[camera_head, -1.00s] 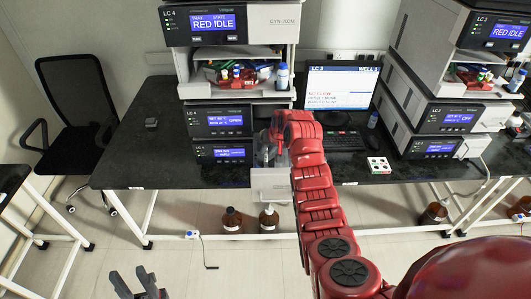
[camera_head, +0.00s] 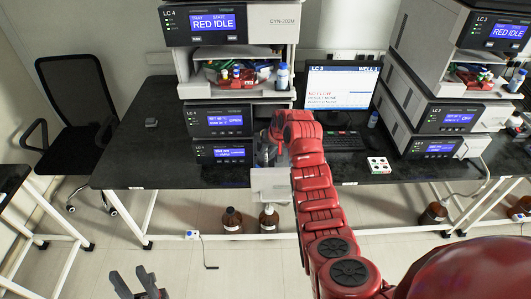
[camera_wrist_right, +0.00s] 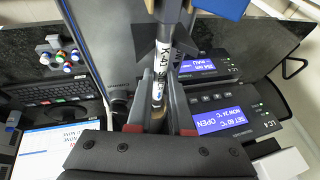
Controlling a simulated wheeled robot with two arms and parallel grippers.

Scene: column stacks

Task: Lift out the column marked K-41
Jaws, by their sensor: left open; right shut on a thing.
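The column marked K-41 (camera_wrist_right: 162,50) is a slim metal rod with a white label, seen in the right wrist view. My right gripper (camera_wrist_right: 160,118) is shut on it, with a finger on either side of its lower end in that view. In the head view my right gripper (camera_head: 268,150) is at the front of the LC 4 stack, and the column is too small to make out there. My left gripper (camera_head: 137,284) is open and empty at the bottom, away from the bench.
The LC 4 unit (camera_head: 219,121) reads OPEN; a pale panel (camera_head: 270,187) juts out beside my right gripper. A monitor (camera_head: 340,87), keyboard (camera_head: 345,140) and vial tray (camera_head: 379,165) stand to the right. Brown bottles (camera_head: 232,219) stand on the floor below.

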